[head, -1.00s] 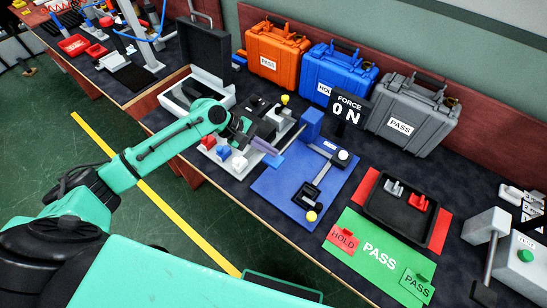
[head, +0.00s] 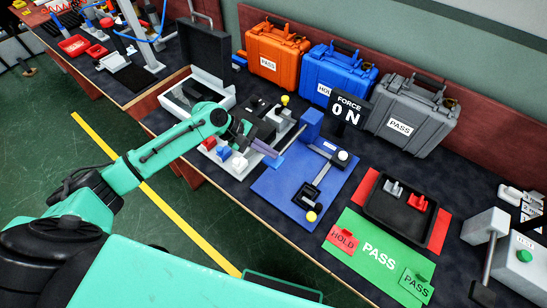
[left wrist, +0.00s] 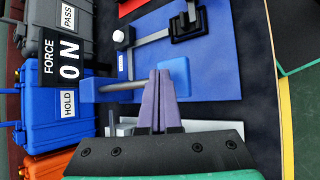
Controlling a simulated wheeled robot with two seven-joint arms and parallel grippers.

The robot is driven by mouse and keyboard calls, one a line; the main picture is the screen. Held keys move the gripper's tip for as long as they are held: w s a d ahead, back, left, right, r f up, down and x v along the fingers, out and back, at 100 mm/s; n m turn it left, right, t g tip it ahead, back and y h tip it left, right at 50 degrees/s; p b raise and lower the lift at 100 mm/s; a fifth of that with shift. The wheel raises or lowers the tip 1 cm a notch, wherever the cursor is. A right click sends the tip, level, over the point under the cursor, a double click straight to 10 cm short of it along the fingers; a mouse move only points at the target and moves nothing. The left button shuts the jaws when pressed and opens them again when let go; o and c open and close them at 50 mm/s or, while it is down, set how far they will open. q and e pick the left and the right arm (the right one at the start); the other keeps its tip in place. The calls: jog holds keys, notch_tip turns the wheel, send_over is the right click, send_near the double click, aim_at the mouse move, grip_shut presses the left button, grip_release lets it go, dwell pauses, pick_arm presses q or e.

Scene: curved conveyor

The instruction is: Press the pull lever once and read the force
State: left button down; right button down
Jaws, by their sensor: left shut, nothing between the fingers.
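The blue fixture plate (head: 275,190) lies on the dark bench, carrying a grey bar linkage (head: 326,170) with a white knob (head: 343,155), and a black frame with a yellow knob (head: 311,216). I cannot tell for certain which part is the pull lever. The force display (head: 348,108) reads 0 N; it also shows in the left wrist view (left wrist: 63,60). My left gripper (head: 278,157) is shut and empty over the plate's back-left edge, beside a blue block (head: 311,122) and apart from both knobs. Its purple fingers (left wrist: 157,82) point toward the plate in the left wrist view. My right gripper is not in view.
Orange (head: 277,48), blue (head: 338,75) and grey (head: 410,112) cases stand along the back. A black tray (head: 388,222) with small parts lies right of the plate, behind a green PASS mat (head: 365,262). A parts tray (head: 218,158) is under my left arm.

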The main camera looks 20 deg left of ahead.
aim_at(268, 158)
pick_arm(q)
jog(key=shift+f+b, duration=0.7)
jog(key=shift+f, duration=1.35)
dwell(1.6)
jog(key=shift+r, duration=0.1)
dwell(0.4)
jog(key=shift+r+p, duration=2.3)
jog(key=shift+p, duration=0.5)
notch_tip(268, 158, up, 5)
jog(key=p, duration=0.6)
jog(key=shift+r, duration=0.15)
